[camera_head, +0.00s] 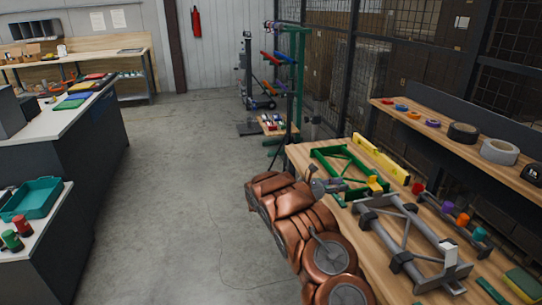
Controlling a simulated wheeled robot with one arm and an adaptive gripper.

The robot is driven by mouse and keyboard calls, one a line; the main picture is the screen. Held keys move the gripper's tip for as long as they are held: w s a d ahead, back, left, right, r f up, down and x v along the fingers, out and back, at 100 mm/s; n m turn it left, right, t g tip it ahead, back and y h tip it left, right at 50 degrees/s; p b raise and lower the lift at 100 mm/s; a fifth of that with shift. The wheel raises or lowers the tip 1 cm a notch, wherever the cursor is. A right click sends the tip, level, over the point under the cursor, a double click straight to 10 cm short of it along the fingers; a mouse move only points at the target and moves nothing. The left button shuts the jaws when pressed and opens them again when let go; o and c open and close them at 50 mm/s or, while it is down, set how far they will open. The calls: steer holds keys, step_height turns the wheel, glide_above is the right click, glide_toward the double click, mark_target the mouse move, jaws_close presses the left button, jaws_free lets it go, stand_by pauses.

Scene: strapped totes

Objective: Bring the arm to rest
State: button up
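My copper-coloured arm (295,225) rises from the bottom middle of the head view, folded along the left edge of the right-hand wooden bench (380,248). My gripper (330,187), a small grey and dark shape at the arm's far end, appears near the green frame (345,165) on that bench. It is too small and partly hidden to tell whether its fingers are open or shut, or whether they touch the frame. I see nothing clearly held.
A grey metal frame (405,232), a yellow level (381,158) and coloured rolls crowd the bench. A shelf (410,118) with tape rolls stands behind. A dark cabinet (75,165) and teal tray (32,198) are left. The grey floor (180,190) between is clear.

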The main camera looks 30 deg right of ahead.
steer(key=s+a+r+m+g+y, duration=0.1)
steer(key=s+a+r+m+y, duration=0.25)
steer(key=s+a+r, duration=0.45)
steer(key=s+a+r+m+g+y, duration=0.1)
steer(key=s+a+r+m+y, duration=0.3)
steer(key=s, duration=0.5)
steer(key=s+a+m+t+y, duration=0.1)
steer(key=s+a+m+y, duration=0.1)
steer(key=s+a, duration=0.5)
steer(key=s+a+f+m+t+y+p, duration=0.1)
steer(key=s+a, duration=0.6)
steer(key=a, duration=0.9)
steer(key=s+a+f+m+t+y, duration=0.1)
steer(key=s+a+m+t+y, duration=0.2)
steer(key=s+a+y, duration=0.4)
steer(key=a+m, duration=0.1)
steer(key=a, duration=0.3)
steer(key=shift+s+a+f, duration=0.15)
steer(key=shift+a+f, duration=0.1)
steer(key=shift+a, duration=0.05)
steer(key=shift+d+m, duration=0.1)
steer(key=shift+m, duration=0.25)
